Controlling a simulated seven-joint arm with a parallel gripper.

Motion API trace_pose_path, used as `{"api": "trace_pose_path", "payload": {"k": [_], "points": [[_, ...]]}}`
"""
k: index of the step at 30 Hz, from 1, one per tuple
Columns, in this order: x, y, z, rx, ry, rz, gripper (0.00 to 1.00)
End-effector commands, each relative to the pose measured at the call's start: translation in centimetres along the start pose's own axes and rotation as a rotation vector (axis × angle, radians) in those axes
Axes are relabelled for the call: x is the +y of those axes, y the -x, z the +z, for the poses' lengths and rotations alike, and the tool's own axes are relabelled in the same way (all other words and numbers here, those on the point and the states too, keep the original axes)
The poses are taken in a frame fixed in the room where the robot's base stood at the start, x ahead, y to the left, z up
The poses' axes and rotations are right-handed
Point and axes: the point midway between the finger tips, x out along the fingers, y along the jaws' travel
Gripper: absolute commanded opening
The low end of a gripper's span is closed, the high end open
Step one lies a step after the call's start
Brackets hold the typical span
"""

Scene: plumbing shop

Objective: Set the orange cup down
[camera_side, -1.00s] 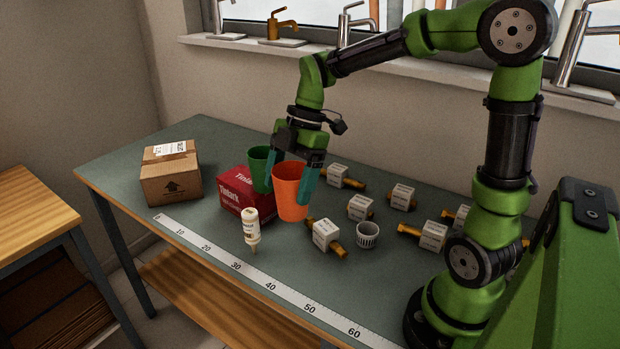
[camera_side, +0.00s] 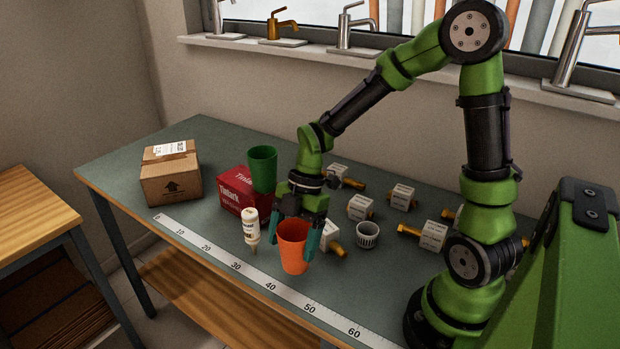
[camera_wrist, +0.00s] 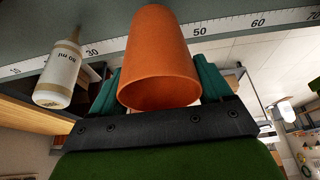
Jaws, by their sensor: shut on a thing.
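My gripper (camera_side: 293,236) is shut on the orange cup (camera_side: 292,252), one teal finger on each side of it. The cup is near the front of the table, by the white measuring strip. I cannot tell whether its base touches the table. In the wrist view the orange cup (camera_wrist: 160,50) fills the space between the fingers, and its open rim faces the gripper's body.
A white bottle (camera_side: 251,230) is just left of the cup, also in the wrist view (camera_wrist: 60,75). A green cup (camera_side: 262,168) and red box (camera_side: 235,190) are behind it. Labelled fittings (camera_side: 361,207) and a grey-white cup (camera_side: 367,235) lie to the right.

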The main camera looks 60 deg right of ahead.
Motion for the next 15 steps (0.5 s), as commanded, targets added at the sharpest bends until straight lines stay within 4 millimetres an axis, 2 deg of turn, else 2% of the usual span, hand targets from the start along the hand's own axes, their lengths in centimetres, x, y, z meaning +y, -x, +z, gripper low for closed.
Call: {"api": "trace_pose_path", "payload": {"k": [6, 15], "points": [[-0.1, -2.9, 1.1, 0.002, -0.003, -0.004, 0.49], [0.0, -3.1, 1.3, 0.000, -0.001, 0.000, 0.49]]}}
